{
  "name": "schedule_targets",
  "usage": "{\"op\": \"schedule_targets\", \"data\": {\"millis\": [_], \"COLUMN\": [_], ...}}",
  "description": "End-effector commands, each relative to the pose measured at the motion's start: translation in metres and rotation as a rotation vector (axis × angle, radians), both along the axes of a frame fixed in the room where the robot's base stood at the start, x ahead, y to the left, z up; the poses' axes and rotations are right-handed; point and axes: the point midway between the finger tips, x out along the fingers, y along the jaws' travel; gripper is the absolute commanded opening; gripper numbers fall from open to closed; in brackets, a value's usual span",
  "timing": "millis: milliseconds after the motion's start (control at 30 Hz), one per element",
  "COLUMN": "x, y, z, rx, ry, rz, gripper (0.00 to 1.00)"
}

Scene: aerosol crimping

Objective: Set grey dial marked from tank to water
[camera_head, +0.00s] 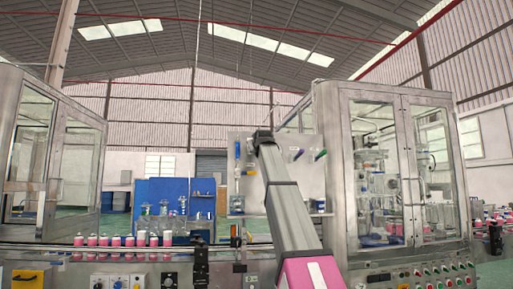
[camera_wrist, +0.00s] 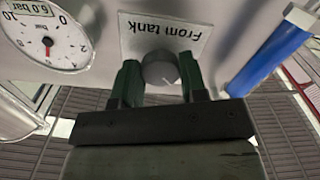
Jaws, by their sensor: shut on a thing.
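The grey dial (camera_wrist: 160,68) shows in the wrist view, on a pale panel just below a plate (camera_wrist: 165,36) reading "From tank" upside down. A thin light pointer mark is on the dial's face; which position it stands at I cannot tell. My gripper (camera_wrist: 160,80) has its two green fingers on either side of the dial, shut on it. In the head view my arm reaches up to the pale panel (camera_head: 250,184), and its end hides the dial there. No "water" marking is legible.
A round pressure gauge (camera_wrist: 45,38) labelled 6.0 bar sits left of the dial in the wrist view, and a blue cylinder (camera_wrist: 268,58) is close on the right. In the head view, glass-walled machines (camera_head: 385,165) and a conveyor with pink cans (camera_head: 128,241) stand around.

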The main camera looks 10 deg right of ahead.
Motion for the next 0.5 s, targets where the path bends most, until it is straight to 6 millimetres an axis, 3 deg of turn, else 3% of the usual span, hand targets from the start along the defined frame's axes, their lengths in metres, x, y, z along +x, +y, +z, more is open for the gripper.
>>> {"op": "schedule_targets", "data": {"millis": [267, 500], "x": [-0.0001, 0.0], "y": [0.0003, 0.0007], "z": [-0.0002, -0.0004], "rx": [0.062, 0.224], "ry": [0.001, 0.001], "rz": [0.0, 0.0], "gripper": [0.16, 0.16]}}
